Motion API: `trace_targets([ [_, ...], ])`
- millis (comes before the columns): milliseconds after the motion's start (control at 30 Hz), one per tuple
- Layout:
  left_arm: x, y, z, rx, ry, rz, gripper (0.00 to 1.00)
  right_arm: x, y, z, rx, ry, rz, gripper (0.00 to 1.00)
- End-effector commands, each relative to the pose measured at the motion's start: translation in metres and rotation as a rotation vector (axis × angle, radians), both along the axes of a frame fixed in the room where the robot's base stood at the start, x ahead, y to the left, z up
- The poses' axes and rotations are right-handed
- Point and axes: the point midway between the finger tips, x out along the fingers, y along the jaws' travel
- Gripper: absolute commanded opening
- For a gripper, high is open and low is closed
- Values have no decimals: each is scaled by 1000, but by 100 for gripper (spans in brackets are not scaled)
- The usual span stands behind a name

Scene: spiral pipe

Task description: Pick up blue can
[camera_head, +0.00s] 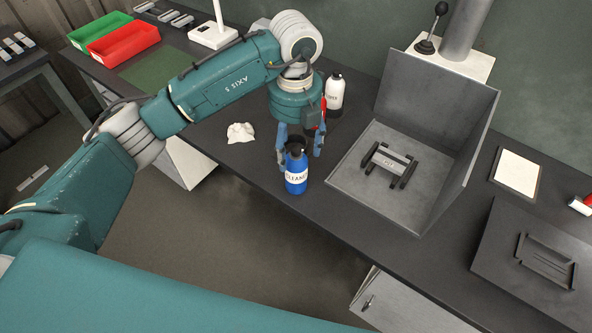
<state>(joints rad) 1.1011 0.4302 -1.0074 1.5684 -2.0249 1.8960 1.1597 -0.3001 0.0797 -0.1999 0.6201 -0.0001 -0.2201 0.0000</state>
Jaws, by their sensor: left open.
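The blue can (297,181) stands upright near the front edge of the dark workbench, with a white label and a dark top. My left gripper (300,151) is right above it, pointing down, with its bluish fingers open and spread to either side of the can's top. I cannot tell whether a finger touches the can. My right gripper is not in view.
A white bottle (334,93) and a partly hidden red item (322,117) stand behind the gripper. A crumpled white cloth (240,132) lies to the left. A grey metal tray with high walls (345,183) is to the right. Red (123,43) and green (99,29) bins sit far left.

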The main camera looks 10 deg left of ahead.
Motion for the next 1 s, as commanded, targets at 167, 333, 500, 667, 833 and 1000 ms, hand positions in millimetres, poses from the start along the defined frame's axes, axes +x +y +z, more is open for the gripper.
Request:
trace_targets([
  [167, -2, 0, -28, -1, 5, -1, 67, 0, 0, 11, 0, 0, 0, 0],
  [333, -2, -1, -41, -4, 2, -4, 67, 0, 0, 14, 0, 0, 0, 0],
  [500, -5, -3, -60, -4, 8, -3, 67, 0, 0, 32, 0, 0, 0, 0],
  [667, -5, -4, -84, -4, 4, -3, 67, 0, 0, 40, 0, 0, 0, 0],
  [833, -4, -4, -93, -6, 1, -5, 67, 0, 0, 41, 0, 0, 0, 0],
  [1000, -4, -4, -93, -6, 1, -5, 65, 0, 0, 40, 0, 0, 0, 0],
])
